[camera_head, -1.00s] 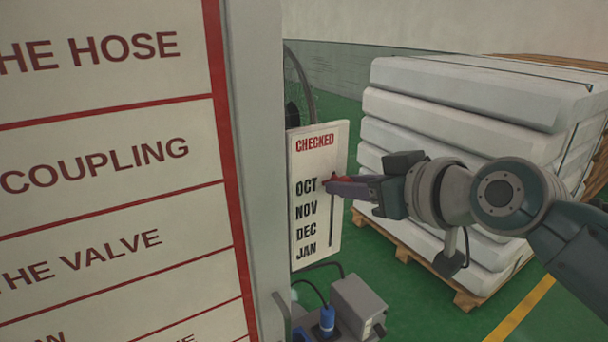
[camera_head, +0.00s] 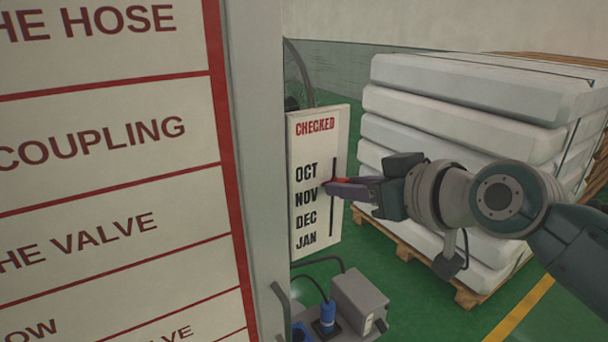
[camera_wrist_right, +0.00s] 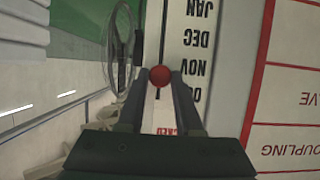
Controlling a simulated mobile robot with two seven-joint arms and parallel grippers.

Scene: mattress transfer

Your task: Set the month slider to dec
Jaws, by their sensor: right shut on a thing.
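The month board (camera_head: 310,240) is a white upright plate marked CHECKED, with OCT, NOV, DEC and JAN listed downward and a dark vertical slot (camera_head: 332,215) along its right side. My right gripper (camera_head: 332,187) is at the slot, shut on the red slider knob (camera_wrist_right: 159,76). In the head view the knob is mostly hidden by the fingers and sits about level with NOV, slightly above it. In the right wrist view the knob lies between the two fingertips, beside NOV. My left gripper is not in view.
A large white panel (camera_head: 110,185) with red lines and lettering fills the left side. A pallet stack of white mattresses (camera_head: 450,95) stands behind my right arm. A grey box (camera_head: 358,302) with blue plugs is below the board.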

